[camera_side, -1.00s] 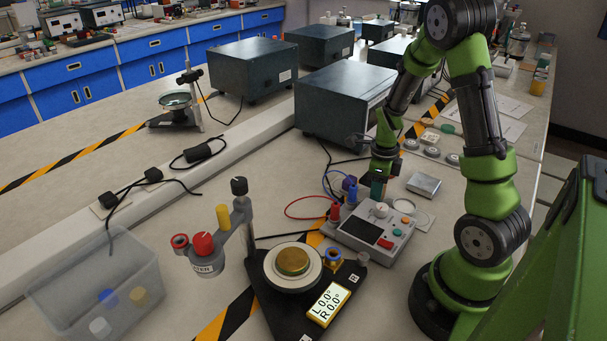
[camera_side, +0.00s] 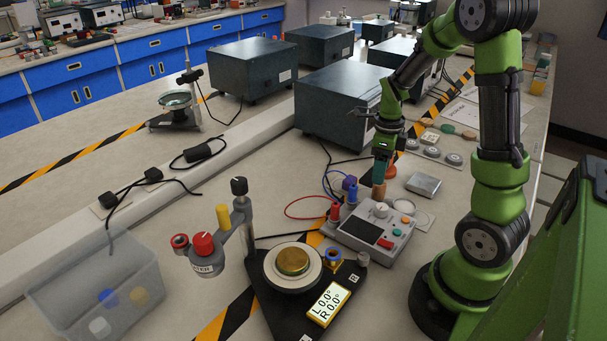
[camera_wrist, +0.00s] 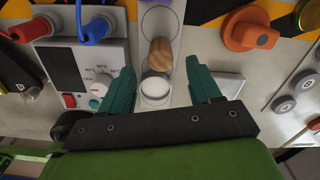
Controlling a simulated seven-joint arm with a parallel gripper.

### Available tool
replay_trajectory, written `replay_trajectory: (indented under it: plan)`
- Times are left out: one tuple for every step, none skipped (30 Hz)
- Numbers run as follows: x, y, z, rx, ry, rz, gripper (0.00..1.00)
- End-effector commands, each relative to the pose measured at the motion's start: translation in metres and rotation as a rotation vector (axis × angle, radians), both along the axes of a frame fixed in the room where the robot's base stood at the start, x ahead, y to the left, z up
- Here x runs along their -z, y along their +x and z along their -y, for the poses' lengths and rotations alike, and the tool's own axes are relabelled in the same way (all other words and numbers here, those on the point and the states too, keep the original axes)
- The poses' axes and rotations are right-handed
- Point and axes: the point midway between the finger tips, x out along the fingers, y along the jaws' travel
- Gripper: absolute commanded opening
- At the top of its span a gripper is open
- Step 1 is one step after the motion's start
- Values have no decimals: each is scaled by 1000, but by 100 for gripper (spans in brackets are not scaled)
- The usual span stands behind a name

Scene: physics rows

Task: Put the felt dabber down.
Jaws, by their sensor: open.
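My gripper (camera_wrist: 158,66) is open, with a clear gap on both sides of the handle. In the side view my gripper (camera_side: 382,174) is right above the dabber, pointing down.
The control box (camera_side: 371,233) with red and blue plugs stands close by. An orange knob-like piece (camera_wrist: 250,30) and a silver box (camera_side: 424,184) are on the other side. Several grey discs (camera_side: 432,152) lie farther back. A white disc (camera_wrist: 155,87) lies near the dabber.

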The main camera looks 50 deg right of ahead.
Motion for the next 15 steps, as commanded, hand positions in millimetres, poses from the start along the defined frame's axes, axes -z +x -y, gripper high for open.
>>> replay_trajectory:
  plan:
    - [-12,2,0,-2,-2,7,63]
    - [-18,1,0,-1,-2,5,63]
    - [-25,1,0,0,-2,5,63]
    - [-29,1,0,-1,-2,4,63]
    - [-34,1,0,0,-2,5,63]
    - [-38,1,0,0,-1,2,63]
    - [-41,1,0,-1,-1,2,63]
    - [-44,0,0,0,0,2,63]
    - [-47,0,0,-1,0,2,63]
    - [-49,1,-1,-9,-1,4,63]
    - [-51,1,-2,-24,0,9,63]
    - [-55,2,-7,-61,2,21,63]
    - [-58,4,-12,-104,4,35,63]
    - [-62,6,-18,-162,5,53,63]
    - [-69,9,-29,-261,4,85,63]
